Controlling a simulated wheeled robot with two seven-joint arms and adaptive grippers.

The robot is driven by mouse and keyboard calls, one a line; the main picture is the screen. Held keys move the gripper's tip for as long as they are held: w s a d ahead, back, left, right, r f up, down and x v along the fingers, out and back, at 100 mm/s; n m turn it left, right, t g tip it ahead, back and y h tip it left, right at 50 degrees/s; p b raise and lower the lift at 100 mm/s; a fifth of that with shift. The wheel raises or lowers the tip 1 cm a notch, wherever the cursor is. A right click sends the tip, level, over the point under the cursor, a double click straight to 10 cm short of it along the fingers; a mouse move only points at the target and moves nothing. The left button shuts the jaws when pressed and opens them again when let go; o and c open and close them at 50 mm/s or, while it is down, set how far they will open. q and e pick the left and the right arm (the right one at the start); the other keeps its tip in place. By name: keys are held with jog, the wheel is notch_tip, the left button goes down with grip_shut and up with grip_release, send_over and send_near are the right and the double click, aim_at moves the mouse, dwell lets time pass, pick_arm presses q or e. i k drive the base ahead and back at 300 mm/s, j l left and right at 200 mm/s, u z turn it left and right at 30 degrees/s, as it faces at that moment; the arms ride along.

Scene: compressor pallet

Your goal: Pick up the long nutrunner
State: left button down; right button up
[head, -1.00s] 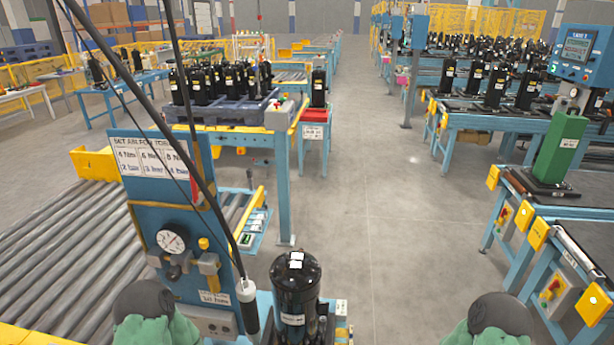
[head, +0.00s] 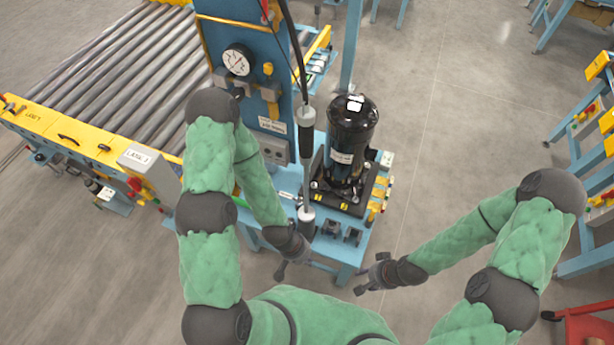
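The long nutrunner (head: 306,142) hangs upright from a black hose in front of the blue column. It has a dark body with a pale cap, a thin shaft below and a grey-and-white lower end (head: 306,214) near the front of the blue stand. My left gripper (head: 293,268) is just below and left of that lower end in the picture, apart from the tool, with its fingers spread and empty. My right gripper (head: 362,282) is lower right, in front of the stand, also empty, with its fingers apart.
A black compressor (head: 352,128) stands on a dark base on the blue stand (head: 345,251), right of the nutrunner. The blue column (head: 250,50) with a gauge (head: 237,60) rises behind. A roller conveyor (head: 120,75) lies left. Clear floor (head: 450,110) is on the right.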

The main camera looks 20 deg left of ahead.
aim_at(306, 114)
jog(key=k, duration=0.45)
jog(key=k+u, duration=0.2)
jog(key=u, duration=1.15)
jog(key=i+u, duration=0.25)
jog(key=i, duration=0.45)
jog(key=i+l+u, duration=0.1)
jog(key=i+u, duration=0.15)
jog(key=i, duration=0.4)
jog(key=k+j+z, duration=0.1)
jog(key=z, duration=0.25)
jog(key=k+j+z, duration=0.1)
jog(key=z, duration=0.25)
jog(key=k+j+z, duration=0.1)
jog(key=z, duration=0.25)
jog(key=l+z, duration=0.2)
jog(key=z, duration=0.15)
jog(key=i+l+z, duration=0.15)
jog(key=z, duration=0.25)
jog(key=k+j+z, duration=0.1)
jog(key=z, duration=0.3)
jog(key=j, duration=0.05)
